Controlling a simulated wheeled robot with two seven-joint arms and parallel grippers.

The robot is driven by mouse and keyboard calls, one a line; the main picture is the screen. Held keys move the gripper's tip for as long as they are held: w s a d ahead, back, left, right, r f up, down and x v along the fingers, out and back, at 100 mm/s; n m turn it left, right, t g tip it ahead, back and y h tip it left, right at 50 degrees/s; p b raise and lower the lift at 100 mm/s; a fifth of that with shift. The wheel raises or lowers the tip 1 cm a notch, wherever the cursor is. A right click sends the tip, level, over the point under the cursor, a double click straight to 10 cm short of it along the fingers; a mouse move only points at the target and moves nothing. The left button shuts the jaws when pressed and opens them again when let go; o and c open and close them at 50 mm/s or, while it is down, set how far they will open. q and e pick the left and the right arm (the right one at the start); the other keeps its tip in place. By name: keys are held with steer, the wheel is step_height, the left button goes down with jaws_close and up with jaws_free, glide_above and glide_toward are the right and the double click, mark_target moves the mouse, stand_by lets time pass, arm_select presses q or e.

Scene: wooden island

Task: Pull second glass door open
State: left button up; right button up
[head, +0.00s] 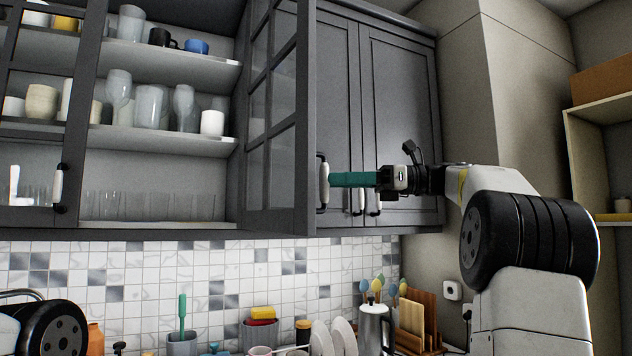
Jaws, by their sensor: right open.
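The second glass door (275,115) of the dark grey wall cabinet stands swung open, at a steep angle to the cabinet front. Its white handle (323,184) is on the door's free edge, which faces right and toward me. My right gripper (333,180), with green fingers, points left. Its fingertips are at the handle, open; whether they touch it cannot be told. The other glass door (40,130), at the left, looks closed, with its own white handle (58,186). My left gripper is out of view; only part of my left arm shows at lower left.
Open shelves (165,140) hold cups and glasses. Closed grey doors (400,110) are behind my right gripper. Below, the counter holds a metal pot (374,330), white plates (335,338) and wooden boards (417,318). The tiled wall (130,275) above them is clear.

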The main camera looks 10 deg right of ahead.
steer(key=d, duration=0.4)
steer(key=shift+s, duration=0.4)
steer(key=shift+d, duration=0.1)
